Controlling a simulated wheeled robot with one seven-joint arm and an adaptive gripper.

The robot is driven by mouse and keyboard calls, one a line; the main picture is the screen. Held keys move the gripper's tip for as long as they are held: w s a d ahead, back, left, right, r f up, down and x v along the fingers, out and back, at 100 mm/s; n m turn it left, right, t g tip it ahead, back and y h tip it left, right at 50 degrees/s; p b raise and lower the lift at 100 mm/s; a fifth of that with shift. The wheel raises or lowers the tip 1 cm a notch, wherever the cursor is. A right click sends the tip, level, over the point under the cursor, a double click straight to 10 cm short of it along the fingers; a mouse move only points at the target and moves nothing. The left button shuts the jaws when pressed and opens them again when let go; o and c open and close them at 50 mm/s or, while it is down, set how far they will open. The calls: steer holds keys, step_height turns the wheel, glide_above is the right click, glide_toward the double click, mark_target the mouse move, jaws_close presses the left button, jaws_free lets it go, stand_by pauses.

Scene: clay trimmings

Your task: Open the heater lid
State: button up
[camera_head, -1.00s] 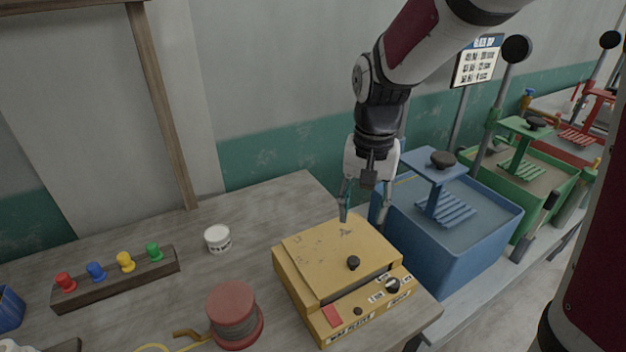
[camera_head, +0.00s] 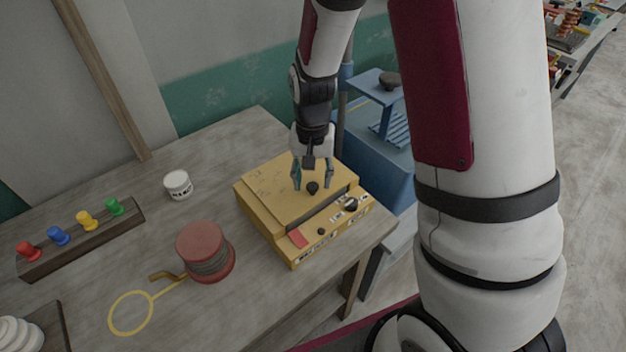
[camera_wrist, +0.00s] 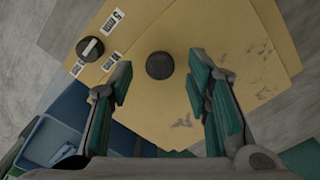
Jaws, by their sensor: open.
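The wax heater is a yellow box (camera_head: 281,244) on the wooden table in the head view. Its yellow lid (camera_head: 284,187) lies flat and closed on top, with a round black knob (camera_head: 313,187) near the front edge. My gripper (camera_head: 312,187) is open over the lid, its fingers on either side of the knob in the head view. In the wrist view the knob (camera_wrist: 160,65) shows between and slightly beyond the fingertips of my gripper (camera_wrist: 157,75), with clear space on both sides. Whether the fingertips are at knob height I cannot tell.
A heater dial (camera_head: 351,204) and a red patch (camera_head: 297,238) are on the front. A red spool (camera_head: 203,250), a white jar (camera_head: 178,184) and a peg rack (camera_head: 84,240) stand left. A blue bin (camera_head: 375,150) stands behind right.

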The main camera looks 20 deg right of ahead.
steer(key=shift+f, duration=0.7)
jaws_close()
steer(key=shift+w+r, duration=0.1)
steer(key=shift+r, duration=0.05)
